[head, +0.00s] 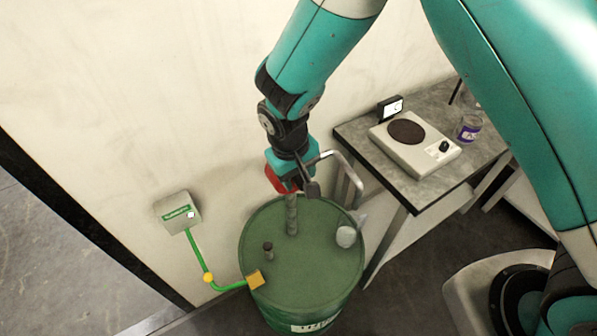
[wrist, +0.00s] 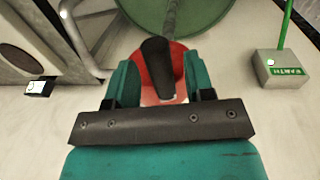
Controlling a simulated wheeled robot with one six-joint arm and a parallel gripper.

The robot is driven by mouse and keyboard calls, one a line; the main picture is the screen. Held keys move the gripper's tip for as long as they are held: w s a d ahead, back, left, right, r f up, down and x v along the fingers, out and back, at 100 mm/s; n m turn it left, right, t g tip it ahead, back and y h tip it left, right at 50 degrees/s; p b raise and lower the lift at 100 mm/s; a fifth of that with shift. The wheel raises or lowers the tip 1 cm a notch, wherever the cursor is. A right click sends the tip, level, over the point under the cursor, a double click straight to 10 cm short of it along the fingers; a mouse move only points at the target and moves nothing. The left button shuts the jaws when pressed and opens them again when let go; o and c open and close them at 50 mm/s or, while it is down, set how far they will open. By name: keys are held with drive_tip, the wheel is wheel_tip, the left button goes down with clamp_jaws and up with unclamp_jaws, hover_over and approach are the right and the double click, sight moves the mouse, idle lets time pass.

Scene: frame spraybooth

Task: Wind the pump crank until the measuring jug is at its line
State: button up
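The red pump head (head: 277,181) sits on a grey post (head: 292,214) rising from the green drum (head: 300,265). It also shows in the wrist view (wrist: 179,57). My gripper (wrist: 162,82) is right at the pump head, pointing down over it. Its teal fingers stand apart on either side of a dark crank handle (wrist: 157,68), with red showing between the handle and the right finger. No firm grip on the handle shows. A small pale measuring jug (head: 346,236) stands at the drum's right edge, under the grey bent spout pipe (head: 346,165); its line and level are too small to read.
A workbench (head: 427,185) at the right carries a hotplate (head: 415,143), a purple-labelled tin (head: 469,128) and a small dial display (head: 391,108). A green-labelled box (head: 178,212) on the left joins the drum by a green cable and a yellow clamp (head: 255,279). A dark bung (head: 268,249) stands on the lid.

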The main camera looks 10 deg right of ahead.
clamp_jaws()
drive_tip(key=shift+d, duration=0.1)
drive_tip(key=shift+w+d, duration=0.1)
